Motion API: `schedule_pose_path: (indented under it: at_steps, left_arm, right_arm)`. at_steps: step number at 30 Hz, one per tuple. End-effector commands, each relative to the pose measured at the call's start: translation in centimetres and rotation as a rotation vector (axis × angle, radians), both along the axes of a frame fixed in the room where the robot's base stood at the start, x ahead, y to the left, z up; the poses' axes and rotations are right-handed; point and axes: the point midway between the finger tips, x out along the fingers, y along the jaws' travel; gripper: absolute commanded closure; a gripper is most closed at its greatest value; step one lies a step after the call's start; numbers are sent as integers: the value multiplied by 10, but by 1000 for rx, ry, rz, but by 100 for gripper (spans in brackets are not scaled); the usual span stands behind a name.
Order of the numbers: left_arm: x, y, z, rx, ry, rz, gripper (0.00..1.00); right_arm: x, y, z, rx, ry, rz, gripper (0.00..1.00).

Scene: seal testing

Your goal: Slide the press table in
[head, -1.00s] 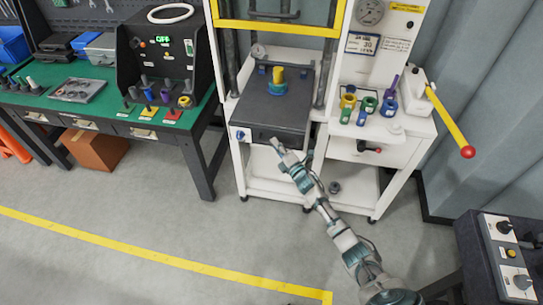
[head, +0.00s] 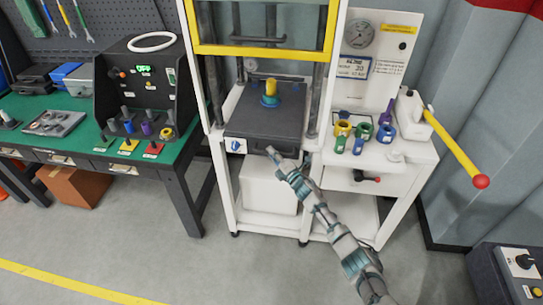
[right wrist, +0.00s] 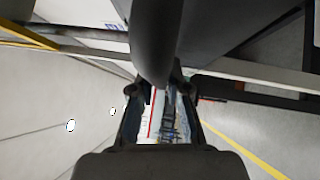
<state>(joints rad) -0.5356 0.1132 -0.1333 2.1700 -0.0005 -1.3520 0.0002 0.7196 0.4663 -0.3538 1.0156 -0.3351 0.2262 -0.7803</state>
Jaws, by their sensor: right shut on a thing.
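The press table (head: 281,111) is a dark grey slab inside the white press frame, with a dark front face. A blue ring with a yellow plug (head: 271,92) stands on top near its middle. My right gripper (head: 272,152) is at the table's front edge, low and right of centre. In the right wrist view my right gripper (right wrist: 160,100) is shut on a thick dark bar (right wrist: 156,45), seemingly the table's handle (head: 262,139). My left gripper is not in view.
The yellow-edged guard (head: 262,50) hangs above the table. On the right shelf stand several coloured rings (head: 364,131) and a yellow lever with a red knob (head: 481,181). A green-topped bench (head: 186,150) stands left. The floor in front is clear.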

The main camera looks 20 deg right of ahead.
Motion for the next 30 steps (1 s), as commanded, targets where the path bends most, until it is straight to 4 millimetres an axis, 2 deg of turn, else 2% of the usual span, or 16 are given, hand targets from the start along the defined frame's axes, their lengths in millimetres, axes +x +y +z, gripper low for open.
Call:
schedule_pose_path:
  at_steps: [1,11,12,14,25,30]
  left_arm:
    - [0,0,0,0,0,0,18]
    - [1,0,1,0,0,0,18]
    - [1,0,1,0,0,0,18]
    - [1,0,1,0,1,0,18]
    - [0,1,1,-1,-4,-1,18]
    - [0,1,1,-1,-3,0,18]
  right_arm:
    - [1,-6,-1,-1,5,-13,100]
    - [3,-8,2,1,2,-15,100]
    - [3,-8,2,1,2,-15,74]
    - [3,-7,2,1,1,-14,59]
    - [-1,-3,3,-1,-2,-8,59]
    - [-13,-6,-1,-1,-1,-6,59]
